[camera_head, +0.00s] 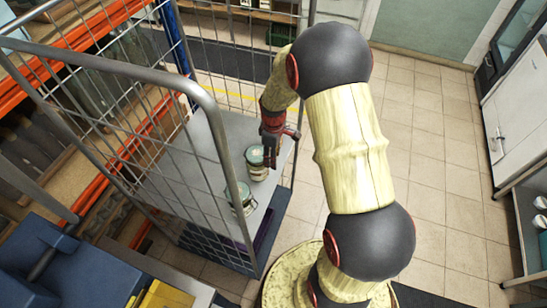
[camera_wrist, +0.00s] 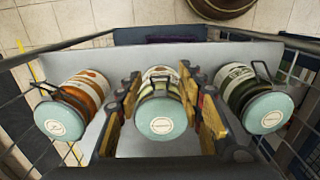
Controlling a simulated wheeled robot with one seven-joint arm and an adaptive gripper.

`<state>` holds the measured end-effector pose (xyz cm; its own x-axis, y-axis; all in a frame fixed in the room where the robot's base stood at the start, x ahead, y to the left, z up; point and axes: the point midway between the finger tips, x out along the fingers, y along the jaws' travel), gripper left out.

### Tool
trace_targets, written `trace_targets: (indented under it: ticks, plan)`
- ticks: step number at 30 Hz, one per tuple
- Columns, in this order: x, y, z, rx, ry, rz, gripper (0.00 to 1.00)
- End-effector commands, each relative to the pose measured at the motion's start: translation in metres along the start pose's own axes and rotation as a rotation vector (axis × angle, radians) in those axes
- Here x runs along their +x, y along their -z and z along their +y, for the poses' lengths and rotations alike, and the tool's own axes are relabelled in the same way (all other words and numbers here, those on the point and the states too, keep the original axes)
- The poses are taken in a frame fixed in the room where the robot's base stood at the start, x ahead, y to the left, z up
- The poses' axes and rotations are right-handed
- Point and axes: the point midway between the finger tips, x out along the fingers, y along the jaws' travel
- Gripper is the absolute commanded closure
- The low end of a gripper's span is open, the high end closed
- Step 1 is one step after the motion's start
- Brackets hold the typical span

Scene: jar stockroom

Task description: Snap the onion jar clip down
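Three glass jars with pale green lids stand on a grey shelf (camera_wrist: 255,52). The middle jar (camera_wrist: 160,112) has a pale label and is between my gripper's fingers in the wrist view. My gripper (camera_wrist: 159,82) is open, with one finger on each side of this jar; I cannot tell whether they touch it. The left jar (camera_wrist: 70,105) has orange contents, and the right jar (camera_wrist: 252,97) has dark green contents. Dark wire clips show on the outer jars; the middle jar's clip is mostly hidden. I cannot read which label says onion. In the head view my gripper (camera_head: 272,148) is over a jar (camera_head: 257,163).
The shelf is inside a wire cage trolley (camera_head: 213,120) whose mesh and rails stand close beside the jars. A second jar (camera_head: 240,196) shows nearer in the head view. An orange rack (camera_head: 85,35) is on the left. Open tiled floor (camera_head: 440,170) lies on the right.

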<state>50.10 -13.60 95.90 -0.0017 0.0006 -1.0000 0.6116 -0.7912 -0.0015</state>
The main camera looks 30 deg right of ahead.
Motion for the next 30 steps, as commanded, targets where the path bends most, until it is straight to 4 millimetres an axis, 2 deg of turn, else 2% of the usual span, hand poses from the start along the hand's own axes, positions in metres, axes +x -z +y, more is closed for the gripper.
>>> trace_targets:
  ticks: [10, 30]
  plan:
    - [0.0035, 0.0003, 0.0004, 0.000, -0.001, 0.001, 0.63]
    - [0.0033, 0.0004, 0.0004, 0.000, -0.001, 0.001, 1.00]
